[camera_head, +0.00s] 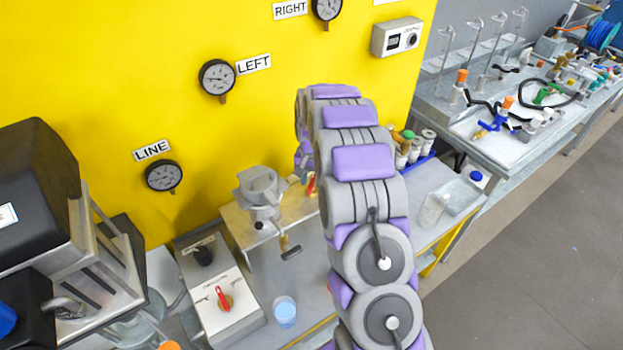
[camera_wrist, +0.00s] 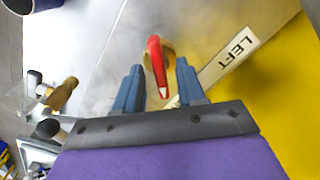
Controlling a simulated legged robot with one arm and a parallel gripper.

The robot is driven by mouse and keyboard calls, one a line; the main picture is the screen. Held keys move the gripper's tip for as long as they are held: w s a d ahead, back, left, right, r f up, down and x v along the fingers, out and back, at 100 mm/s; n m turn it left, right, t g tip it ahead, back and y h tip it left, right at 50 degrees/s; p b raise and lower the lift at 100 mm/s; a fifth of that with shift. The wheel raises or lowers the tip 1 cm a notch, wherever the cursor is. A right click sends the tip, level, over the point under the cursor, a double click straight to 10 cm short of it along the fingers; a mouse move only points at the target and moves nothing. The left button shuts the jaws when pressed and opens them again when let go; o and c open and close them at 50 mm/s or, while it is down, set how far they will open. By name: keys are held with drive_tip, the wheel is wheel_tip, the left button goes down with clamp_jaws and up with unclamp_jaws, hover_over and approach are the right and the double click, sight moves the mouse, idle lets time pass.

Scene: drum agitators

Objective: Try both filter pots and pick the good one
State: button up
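In the wrist view my gripper (camera_wrist: 158,68) has its two blue fingers apart, one on each side of a red lever (camera_wrist: 155,62) with a white tip. I see gaps between lever and fingers; contact is not clear. A white LEFT label (camera_wrist: 232,58) lies beside the lever on a metal surface. In the head view a grey filter pot (camera_head: 262,190) is mounted on a metal stand at the left of my arm. The red lever (camera_head: 311,185) partly shows at the arm's edge. My gripper and any second pot are hidden behind my arm there.
LINE (camera_head: 163,176), LEFT (camera_head: 217,78) and RIGHT (camera_head: 327,7) gauges hang on the yellow wall. A control box with a red knob (camera_head: 224,300) and a cup of bluish liquid (camera_head: 284,312) stand in front. A clear container (camera_head: 432,211) is right of my arm.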

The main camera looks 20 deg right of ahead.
drive_tip(key=shift+c, duration=0.3)
clamp_jaws()
drive_tip(key=shift+n, duration=0.4)
drive_tip(key=n+p, duration=0.2)
drive_tip(key=n, duration=0.1)
drive_tip(key=shift+n, duration=0.4)
drive_tip(key=n+p, duration=0.1)
drive_tip(key=n, duration=0.3)
drive_tip(key=shift+a, duration=0.1)
drive_tip(key=n, duration=0.5)
drive_tip(key=shift+p, duration=0.3)
drive_tip(key=n, duration=0.4)
drive_tip(key=shift+n, duration=0.3)
